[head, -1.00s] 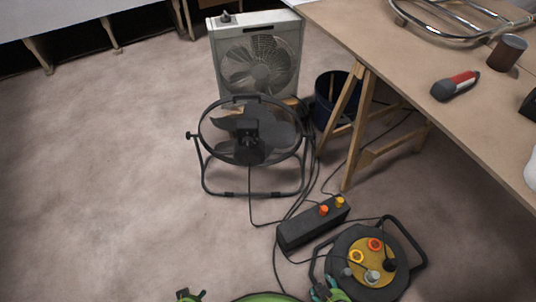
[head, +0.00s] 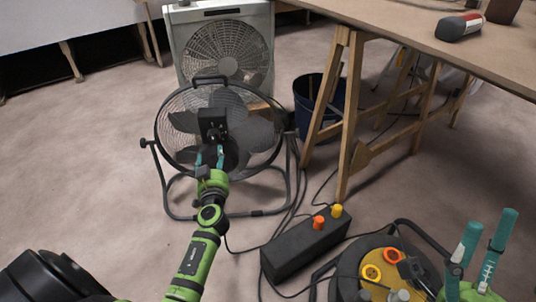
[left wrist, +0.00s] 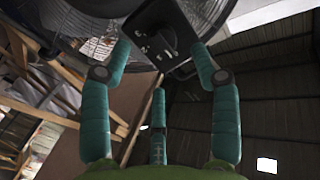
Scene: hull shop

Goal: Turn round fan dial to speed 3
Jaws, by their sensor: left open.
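The round fan (head: 262,140) is a black floor fan on a tube stand. A dark control box (head: 211,122) sits at the middle of its face. In the left wrist view its dial (left wrist: 160,45) is a dark knob with pale marks around it; the setting is too small to read. My left gripper (head: 210,155) is open just in front of and below the box. In the left wrist view its teal fingers (left wrist: 160,66) stand around the box's lower part, with the dial between the upper two. Contact cannot be told. My right gripper (head: 490,222) is open and empty at lower right.
A white box fan (head: 225,50) stands behind. A dark bucket (head: 322,95) and a workbench trestle (head: 353,110) are to the right. A black box with knobs (head: 300,250) and a cable reel (head: 345,265) lie in front.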

